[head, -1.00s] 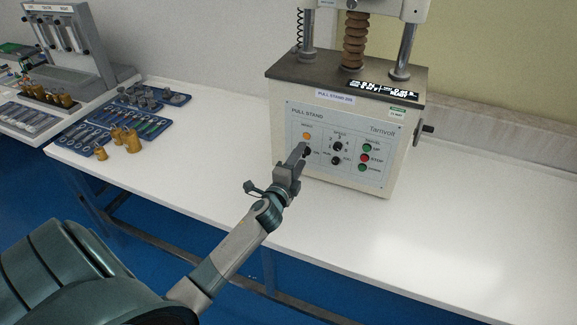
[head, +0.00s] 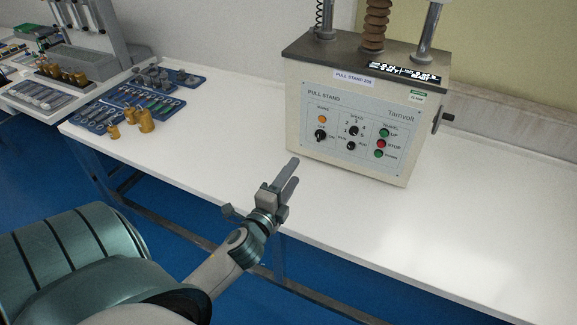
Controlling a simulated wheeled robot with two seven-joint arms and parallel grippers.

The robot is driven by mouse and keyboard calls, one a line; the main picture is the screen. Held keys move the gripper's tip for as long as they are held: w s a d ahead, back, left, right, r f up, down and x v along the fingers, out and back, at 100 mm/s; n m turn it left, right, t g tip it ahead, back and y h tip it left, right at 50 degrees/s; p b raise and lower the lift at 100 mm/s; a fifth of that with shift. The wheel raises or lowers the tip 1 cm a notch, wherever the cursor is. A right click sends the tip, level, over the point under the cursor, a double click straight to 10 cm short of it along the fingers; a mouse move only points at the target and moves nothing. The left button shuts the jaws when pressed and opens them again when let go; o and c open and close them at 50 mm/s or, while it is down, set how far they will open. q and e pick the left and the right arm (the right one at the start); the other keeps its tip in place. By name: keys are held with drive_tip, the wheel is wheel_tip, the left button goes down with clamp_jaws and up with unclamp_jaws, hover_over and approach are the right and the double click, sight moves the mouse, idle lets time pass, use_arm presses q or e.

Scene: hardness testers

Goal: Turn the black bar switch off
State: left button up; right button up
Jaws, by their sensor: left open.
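The pull stand (head: 350,130) stands on the white bench, its control panel facing me. A black bar switch (head: 320,136) sits at the panel's lower left, under an orange lamp (head: 322,119). The bar looks tilted, but its exact setting is too small to read. My left gripper (head: 291,172) is in front of and below the panel, apart from the switch, open and empty. My right gripper is not in view.
Two more black knobs (head: 353,131) and green and red buttons (head: 381,144) are on the panel. Blue trays (head: 130,105) and brass weights (head: 146,120) lie on the bench at left. The bench at right (head: 470,200) is clear.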

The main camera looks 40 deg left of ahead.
use_arm(q)
drive_tip(key=shift+v, duration=0.75)
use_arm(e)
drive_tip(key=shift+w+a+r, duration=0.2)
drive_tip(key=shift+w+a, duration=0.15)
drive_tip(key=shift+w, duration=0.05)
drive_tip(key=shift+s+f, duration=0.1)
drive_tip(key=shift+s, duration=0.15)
